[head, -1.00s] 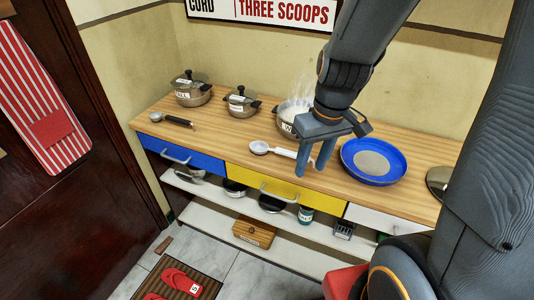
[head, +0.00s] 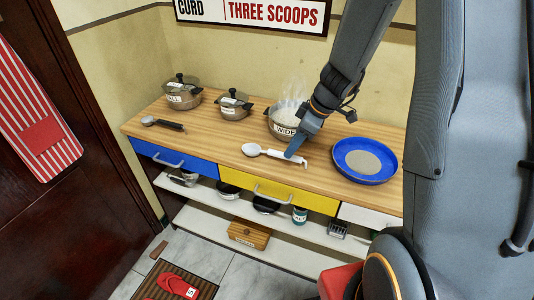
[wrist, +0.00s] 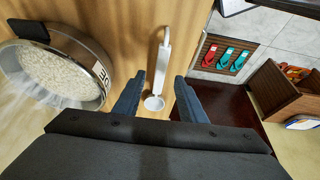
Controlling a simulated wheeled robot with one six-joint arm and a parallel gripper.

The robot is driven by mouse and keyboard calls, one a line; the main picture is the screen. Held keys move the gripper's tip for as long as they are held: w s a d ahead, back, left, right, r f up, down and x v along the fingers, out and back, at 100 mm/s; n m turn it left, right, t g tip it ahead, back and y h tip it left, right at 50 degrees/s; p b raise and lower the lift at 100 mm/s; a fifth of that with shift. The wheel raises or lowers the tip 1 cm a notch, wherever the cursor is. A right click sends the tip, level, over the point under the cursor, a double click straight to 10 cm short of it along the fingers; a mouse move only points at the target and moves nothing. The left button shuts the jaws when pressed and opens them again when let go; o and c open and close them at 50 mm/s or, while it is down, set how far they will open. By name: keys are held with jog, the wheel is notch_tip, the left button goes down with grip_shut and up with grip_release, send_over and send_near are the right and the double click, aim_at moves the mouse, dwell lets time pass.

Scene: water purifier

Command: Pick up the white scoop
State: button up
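The white scoop (head: 252,150) lies on the wooden counter near its front edge, bowl to the left and handle to the right in the head view. My gripper (head: 291,154) is over its handle there and hides part of it. In the wrist view the scoop (wrist: 163,62) lies lengthwise, its round bowl (wrist: 153,103) showing between the two fingers. My gripper (wrist: 158,99) is open, one finger on each side of the scoop, with nothing held. I cannot tell how high the fingertips are above the counter.
A steaming wide pot (head: 285,122) stands just behind my gripper. A blue pan (head: 364,176) is to the right. Two lidded pots (head: 181,95) (head: 234,107) and a dark-handled scoop (head: 166,124) are to the left. The yellow drawer (head: 280,193) is below the counter edge.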

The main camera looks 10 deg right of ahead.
aim_at(274, 156)
jog(key=shift+p+x, duration=0.9)
jog(key=shift+x, duration=2.1)
jog(key=shift+a+r, duration=0.1)
jog(key=shift+a, duration=0.1)
jog(key=shift+c, duration=0.5)
grip_shut()
